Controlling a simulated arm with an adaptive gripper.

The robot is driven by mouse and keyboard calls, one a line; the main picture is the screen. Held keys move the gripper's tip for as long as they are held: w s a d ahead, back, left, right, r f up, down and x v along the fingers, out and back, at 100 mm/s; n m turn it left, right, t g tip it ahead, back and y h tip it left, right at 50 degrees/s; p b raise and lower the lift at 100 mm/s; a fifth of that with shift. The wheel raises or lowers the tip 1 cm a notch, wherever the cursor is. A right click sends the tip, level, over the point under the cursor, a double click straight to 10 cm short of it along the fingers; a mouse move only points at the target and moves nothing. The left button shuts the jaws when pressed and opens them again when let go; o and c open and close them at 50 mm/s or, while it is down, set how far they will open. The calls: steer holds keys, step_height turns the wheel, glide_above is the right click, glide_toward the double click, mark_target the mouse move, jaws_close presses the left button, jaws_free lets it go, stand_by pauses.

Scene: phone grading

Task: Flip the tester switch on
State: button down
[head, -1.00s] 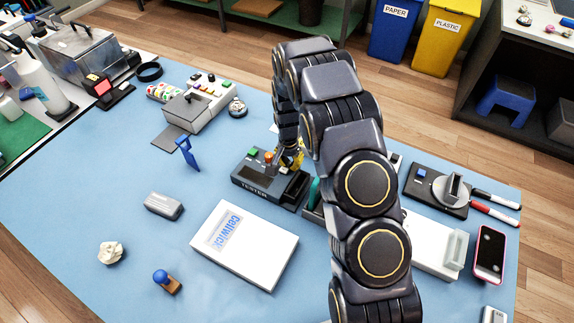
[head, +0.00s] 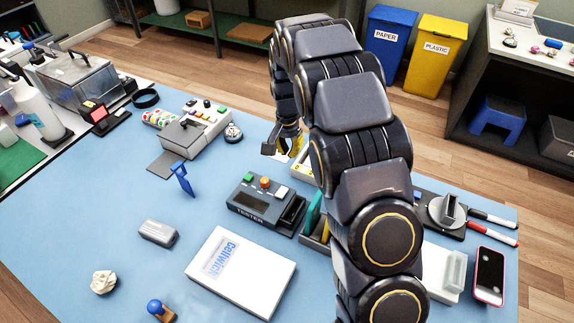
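The tester (head: 248,213) is a dark box with "TESTER" on its front, standing near the middle of the blue mat. I see nothing clearly held.
A white phone box (head: 250,287) lies in front of the tester. A blue stand (head: 182,178) and a grey machine (head: 190,130) are to the left. My arm covers much of the right side, near a phone (head: 489,275).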

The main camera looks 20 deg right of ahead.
mark_target(282, 194)
steer(key=shift+d+r, duration=0.1)
steer(key=shift+r, duration=0.55)
steer(key=shift+s+a+r+g+y, duration=0.2)
steer(key=shift+a+g+y, duration=0.05)
steer(key=shift+g+y, duration=0.2)
steer(key=shift+s+a+r+g+y, duration=0.15)
steer(key=shift+s+a+g+y, duration=0.1)
steer(key=shift+g+y, duration=0.2)
steer(key=shift+f, duration=0.1)
steer(key=f, duration=0.4)
steer(key=a+f, duration=0.1)
steer(key=f, duration=0.4)
steer(key=s+f, duration=0.1)
steer(key=f, duration=0.3)
steer(key=shift+s+a+f, duration=0.1)
steer(key=shift+a+f, duration=0.1)
steer(key=shift+f, duration=0.2)
